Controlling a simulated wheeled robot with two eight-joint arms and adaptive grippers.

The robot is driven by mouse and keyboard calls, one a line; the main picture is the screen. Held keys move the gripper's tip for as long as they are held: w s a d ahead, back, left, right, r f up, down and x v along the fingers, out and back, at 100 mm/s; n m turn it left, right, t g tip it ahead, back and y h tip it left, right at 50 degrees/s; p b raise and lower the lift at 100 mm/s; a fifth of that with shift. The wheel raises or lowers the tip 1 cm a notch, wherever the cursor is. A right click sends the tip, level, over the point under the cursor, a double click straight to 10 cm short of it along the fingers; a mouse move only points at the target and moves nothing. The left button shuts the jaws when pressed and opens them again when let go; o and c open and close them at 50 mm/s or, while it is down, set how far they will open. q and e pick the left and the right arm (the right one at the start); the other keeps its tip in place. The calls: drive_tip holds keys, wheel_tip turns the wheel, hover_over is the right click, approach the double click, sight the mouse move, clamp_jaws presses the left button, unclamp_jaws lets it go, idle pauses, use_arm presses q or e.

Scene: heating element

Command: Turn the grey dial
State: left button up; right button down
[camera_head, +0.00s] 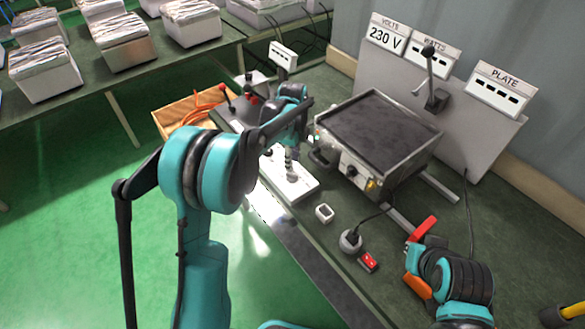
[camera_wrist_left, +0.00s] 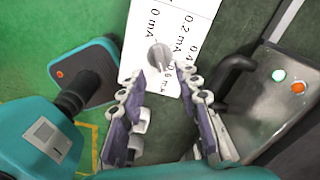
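The grey dial (camera_wrist_left: 158,57) is a round knob on a white plate (camera_wrist_left: 172,20) marked in mA steps. In the left wrist view it lies ahead of my left gripper (camera_wrist_left: 165,110), near the gap between the fingertips. The two fingers are apart, with nothing between them, and I see no contact with the dial. In the head view my left gripper (camera_head: 291,160) hangs above the white plate (camera_head: 302,189) and hides part of it. A teal part of my right arm (camera_head: 465,280) shows at lower right; I cannot make out its gripper fingers.
A hot-plate box (camera_head: 372,130) with a dark top and handle stands just right of the plate. A white ring (camera_head: 324,213), a plug (camera_head: 350,241) and a red switch (camera_head: 368,261) lie along the front edge. A box with orange cable (camera_head: 195,108) stands left.

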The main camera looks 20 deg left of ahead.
use_arm(q)
wheel_tip(320, 180, up, 6)
drive_tip(key=shift+r, duration=0.25)
idle(0.5)
